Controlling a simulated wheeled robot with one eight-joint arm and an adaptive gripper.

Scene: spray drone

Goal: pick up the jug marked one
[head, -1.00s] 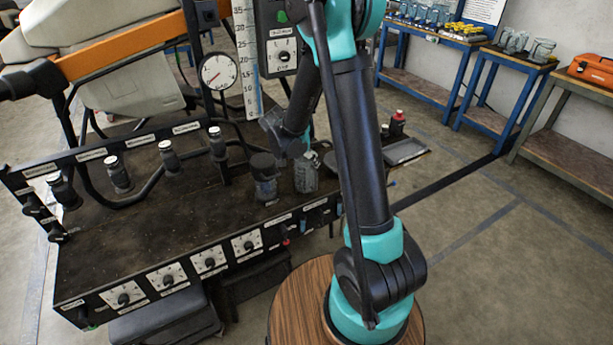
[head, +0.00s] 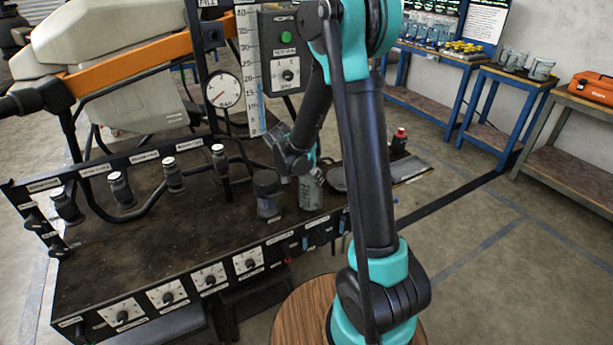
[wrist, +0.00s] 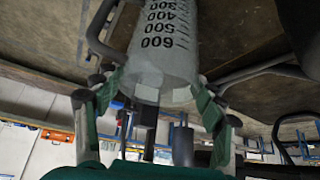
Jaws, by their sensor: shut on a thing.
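A grey, see-through jug (head: 311,192) stands at the right part of the dark bench top in the head view. In the wrist view the jug (wrist: 165,45) shows black graduations from 300 to 600, with the 600 end nearest my gripper. My gripper (wrist: 155,97) has its green fingers on both sides of this end and is shut on the jug. In the head view my gripper (head: 306,172) is at the jug's top and partly covers it. I see no mark "one" on the jug.
A dark jar (head: 267,193) stands just left of the jug. A red-capped bottle (head: 399,141) and a grey tray (head: 408,168) lie to the right, behind my arm. Knobs (head: 247,262) line the bench's front edge. More jugs (head: 541,69) stand on a blue table.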

